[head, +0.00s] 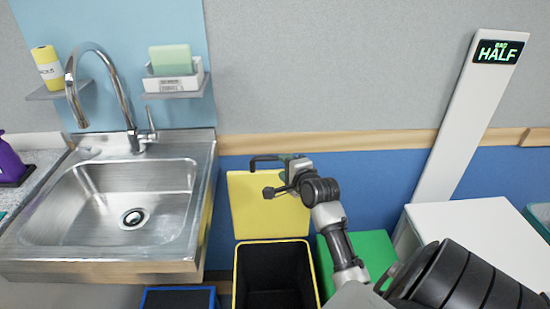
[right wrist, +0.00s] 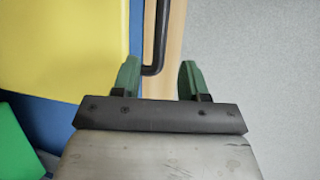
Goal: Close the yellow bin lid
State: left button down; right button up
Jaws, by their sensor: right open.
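The yellow lid (head: 262,208) stands open and upright behind the yellow-rimmed bin (head: 237,280), whose dark inside shows. A black bar handle (head: 264,159) sticks out at the top of the lid. My right gripper (head: 287,158) is at the right end of this handle. In the right wrist view the green fingers of my right gripper (right wrist: 160,76) are apart, and the end of the black handle (right wrist: 157,50) lies between them, closer to the left finger. The yellow lid (right wrist: 65,45) fills the upper left there. I cannot tell whether a finger touches the handle. My left gripper is out of view.
A green lid (head: 372,250) is right of the yellow-rimmed bin, and a blue-rimmed bin (head: 180,291) is left of it. The wall is close behind the lid.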

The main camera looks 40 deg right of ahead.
aim_at(276, 160)
jog(key=x, duration=0.7)
jog(key=shift+w+f, duration=0.1)
jog(key=shift+w, duration=0.05)
jog(key=shift+c, duration=0.3)
grip_shut()
